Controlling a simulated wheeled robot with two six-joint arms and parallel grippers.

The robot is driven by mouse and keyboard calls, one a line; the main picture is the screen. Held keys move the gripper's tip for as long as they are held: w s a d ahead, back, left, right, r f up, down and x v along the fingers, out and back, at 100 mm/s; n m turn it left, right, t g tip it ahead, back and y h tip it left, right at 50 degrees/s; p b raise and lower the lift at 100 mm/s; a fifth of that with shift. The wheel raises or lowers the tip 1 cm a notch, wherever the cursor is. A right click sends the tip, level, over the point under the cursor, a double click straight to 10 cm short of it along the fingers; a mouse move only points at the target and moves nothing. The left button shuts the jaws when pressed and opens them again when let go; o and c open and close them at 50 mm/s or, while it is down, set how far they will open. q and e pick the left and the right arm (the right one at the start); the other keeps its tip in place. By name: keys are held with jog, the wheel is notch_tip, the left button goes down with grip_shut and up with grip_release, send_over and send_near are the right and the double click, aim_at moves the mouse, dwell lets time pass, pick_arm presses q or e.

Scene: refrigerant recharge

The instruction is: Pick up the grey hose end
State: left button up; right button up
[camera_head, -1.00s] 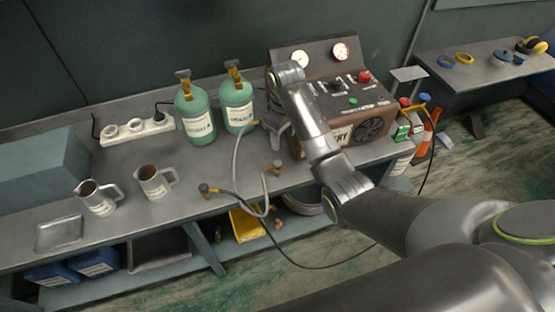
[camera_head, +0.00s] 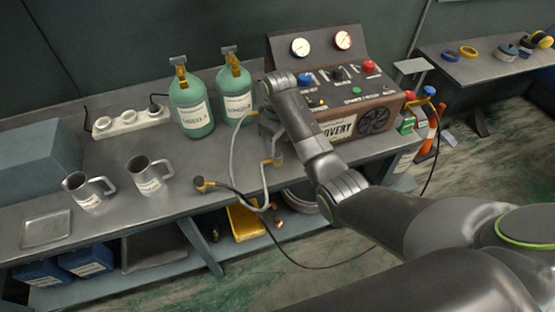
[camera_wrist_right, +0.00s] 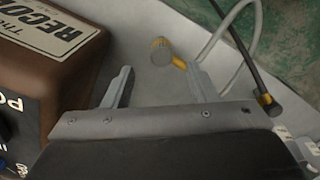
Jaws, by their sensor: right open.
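The grey hose (camera_head: 235,150) loops over the bench's front edge. Its end (camera_head: 277,160), a brass fitting, lies near that edge in front of the brown recovery machine. In the right wrist view the grey hose end (camera_wrist_right: 162,50) shows its brass tip and yellow collar just beyond and between my fingertips. My right gripper (camera_wrist_right: 160,70) is open and empty, with a finger to either side of the fitting's line. In the head view my right gripper (camera_head: 271,143) is partly hidden by its arm, close to the hose end. My left gripper is not in view.
The recovery machine (camera_head: 345,118) stands right of the gripper, close by. A black hose's brass end (camera_head: 203,184) lies to the left. Two green cylinders (camera_head: 191,108) stand behind. Two metal mugs (camera_head: 148,174) and a power strip (camera_head: 130,122) are on the left of the bench.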

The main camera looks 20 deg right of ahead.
aim_at(278, 155)
jog(key=shift+s+f+p, duration=0.1)
jog(key=shift+f+p, duration=0.45)
jog(key=shift+f, duration=2.85)
jog(key=c, duration=1)
jog(key=shift+r, duration=0.1)
